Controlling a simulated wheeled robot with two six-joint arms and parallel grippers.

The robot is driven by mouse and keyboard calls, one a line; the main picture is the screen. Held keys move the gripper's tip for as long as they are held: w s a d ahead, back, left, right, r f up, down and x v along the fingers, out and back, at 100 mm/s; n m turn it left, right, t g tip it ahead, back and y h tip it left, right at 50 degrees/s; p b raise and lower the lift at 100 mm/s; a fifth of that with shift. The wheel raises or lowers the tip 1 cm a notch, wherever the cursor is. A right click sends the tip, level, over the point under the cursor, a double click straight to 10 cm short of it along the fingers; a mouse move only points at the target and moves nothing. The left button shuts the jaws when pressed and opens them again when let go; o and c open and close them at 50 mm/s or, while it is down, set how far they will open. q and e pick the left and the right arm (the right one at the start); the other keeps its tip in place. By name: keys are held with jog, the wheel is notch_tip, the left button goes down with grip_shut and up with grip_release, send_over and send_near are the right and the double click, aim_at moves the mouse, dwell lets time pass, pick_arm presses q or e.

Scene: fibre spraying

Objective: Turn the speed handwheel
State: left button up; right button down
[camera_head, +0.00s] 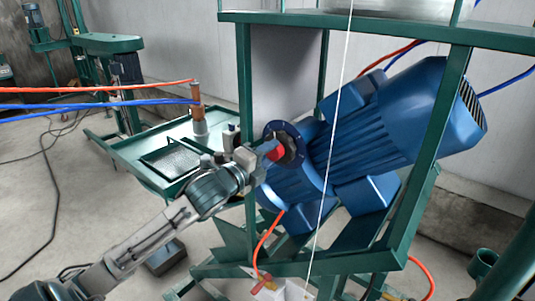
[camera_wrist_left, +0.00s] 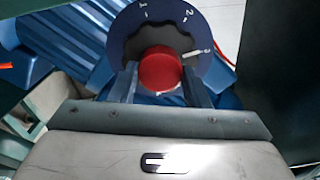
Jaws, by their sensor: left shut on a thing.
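The speed handwheel is a red round knob (camera_wrist_left: 159,69) in front of a dark blue dial plate (camera_wrist_left: 150,22) marked 1 and 2. A small pale pointer beside the knob lies to its right in the left wrist view. In the head view the red knob (camera_head: 276,152) shows at the end of the big blue motor (camera_head: 365,125). My left gripper (camera_head: 265,152) is shut on the knob, with one finger on each side of it, as the left wrist view (camera_wrist_left: 158,82) shows. My right gripper is not in view.
A green steel frame (camera_head: 244,85) stands around the motor, with an upright close to my left gripper. A green table (camera_head: 150,135) lies behind my left arm. Red and blue hoses cross at the left. A thin white line (camera_head: 335,120) runs down before the motor.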

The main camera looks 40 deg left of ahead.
pick_arm(q)
jog(key=shift+f+m, duration=0.1)
jog(key=shift+m, duration=1)
jog(key=o, duration=1)
jog(key=shift+c, duration=0.2)
